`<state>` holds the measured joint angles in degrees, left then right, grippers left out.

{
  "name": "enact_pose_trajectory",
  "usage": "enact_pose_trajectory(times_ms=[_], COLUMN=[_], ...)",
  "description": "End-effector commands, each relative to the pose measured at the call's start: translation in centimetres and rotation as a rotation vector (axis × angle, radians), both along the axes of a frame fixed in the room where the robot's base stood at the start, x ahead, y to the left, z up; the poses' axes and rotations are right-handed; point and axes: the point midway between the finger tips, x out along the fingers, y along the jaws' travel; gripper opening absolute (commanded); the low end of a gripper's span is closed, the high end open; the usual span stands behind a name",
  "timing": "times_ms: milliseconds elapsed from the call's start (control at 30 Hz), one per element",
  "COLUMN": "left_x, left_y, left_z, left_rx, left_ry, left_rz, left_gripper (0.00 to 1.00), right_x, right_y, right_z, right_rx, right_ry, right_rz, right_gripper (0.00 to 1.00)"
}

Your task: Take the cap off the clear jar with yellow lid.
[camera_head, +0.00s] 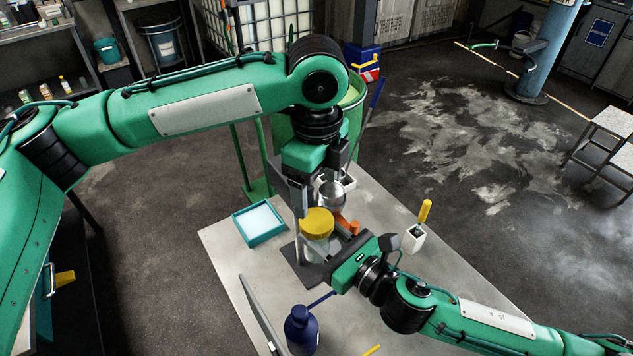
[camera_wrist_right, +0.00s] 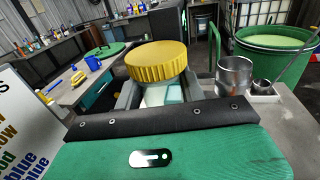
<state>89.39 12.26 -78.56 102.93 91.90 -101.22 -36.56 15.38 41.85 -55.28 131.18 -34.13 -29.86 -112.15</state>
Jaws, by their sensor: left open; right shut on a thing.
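The clear jar (camera_head: 314,250) stands upright near the middle of the table with its ribbed yellow lid (camera_head: 317,222) on top. In the right wrist view the yellow lid (camera_wrist_right: 156,61) looms large above the jar body (camera_wrist_right: 160,95). My right gripper (camera_head: 321,257) comes in from the right and is shut on the jar body below the lid; its grey fingers flank the jar in the right wrist view. My left gripper (camera_head: 303,200) points down, open and empty, above and just behind the lid. Its far finger is partly hidden, and I cannot tell whether it touches the lid.
A teal tray (camera_head: 235,225) lies left of the jar. A metal cup (camera_head: 332,195) stands close behind it. A blue bottle (camera_head: 301,333) is in front, and a white holder (camera_head: 413,239) is to the right. A green drum (camera_head: 355,112) stands behind the table.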

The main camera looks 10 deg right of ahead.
Motion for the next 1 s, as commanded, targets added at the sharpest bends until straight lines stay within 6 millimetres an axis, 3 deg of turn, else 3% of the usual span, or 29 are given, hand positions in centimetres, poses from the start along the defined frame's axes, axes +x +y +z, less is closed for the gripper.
enact_pose_trajectory(times_ms=[167,600,1000], left_x=[0.0,-0.1,0.0], left_y=[0.0,0.0,0.0], left_z=[-0.5,-6.7,-7.7], left_rx=[0.0,0.0,-0.001], left_ry=[0.001,0.002,0.001], left_rz=[-0.05,-0.049,-0.049], left_gripper=[0.75,0.75,0.75], right_x=[0.0,0.0,0.0], right_y=[0.0,0.0,0.0], right_z=[0.0,0.0,0.0], right_rx=[0.001,0.0,0.0], right_ry=[-0.001,0.0,0.0], right_rz=[0.0,0.0,0.0], right_gripper=[0.0,0.0,0.0])
